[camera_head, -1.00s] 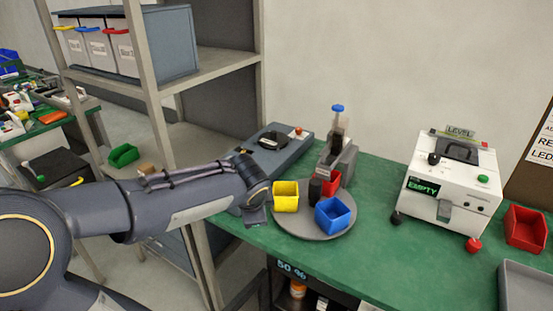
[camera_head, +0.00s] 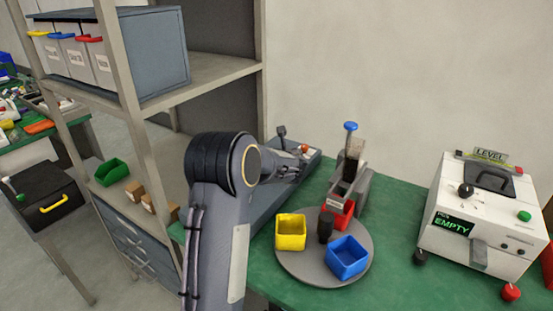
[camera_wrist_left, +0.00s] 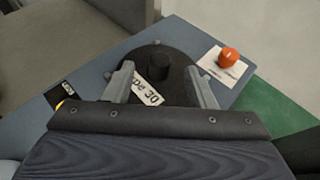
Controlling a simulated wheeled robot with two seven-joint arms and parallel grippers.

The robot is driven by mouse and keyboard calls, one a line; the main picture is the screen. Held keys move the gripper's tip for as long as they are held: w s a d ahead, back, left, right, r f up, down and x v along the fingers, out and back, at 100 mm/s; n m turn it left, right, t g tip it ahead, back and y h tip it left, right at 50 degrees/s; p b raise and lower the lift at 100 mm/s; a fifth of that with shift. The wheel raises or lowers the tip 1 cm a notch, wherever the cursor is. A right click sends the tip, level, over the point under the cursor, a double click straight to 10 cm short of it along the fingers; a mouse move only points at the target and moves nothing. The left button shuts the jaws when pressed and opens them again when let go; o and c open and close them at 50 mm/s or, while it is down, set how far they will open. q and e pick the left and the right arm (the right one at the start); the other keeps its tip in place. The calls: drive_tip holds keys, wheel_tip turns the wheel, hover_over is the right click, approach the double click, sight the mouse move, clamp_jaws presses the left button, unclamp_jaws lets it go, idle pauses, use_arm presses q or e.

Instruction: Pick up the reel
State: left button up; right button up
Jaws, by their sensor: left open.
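My left gripper (camera_wrist_left: 159,70) is open, with one grey finger on each side of the hub, over the reel. I cannot tell whether the fingers touch it. In the head view my left gripper (camera_head: 284,170) is at the blue-grey unit at the back of the green bench, and the arm hides most of the reel. My right gripper is not in view.
An orange knob (camera_wrist_left: 228,57) on a white plate is beside the reel. A round grey turntable (camera_head: 300,270) with yellow (camera_head: 291,231), blue (camera_head: 346,257) and red bins stands in front. A white machine (camera_head: 482,215) reading "EMPTY" is at right. A grey shelf rack (camera_head: 215,75) stands at left.

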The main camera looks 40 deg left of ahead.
use_arm(q)
drive_tip(key=x, duration=0.3)
drive_tip(key=shift+w+a+f+p, duration=0.15)
drive_tip(key=shift+w+a+p, duration=0.05)
drive_tip(key=shift+p, duration=0.15)
clamp_jaws()
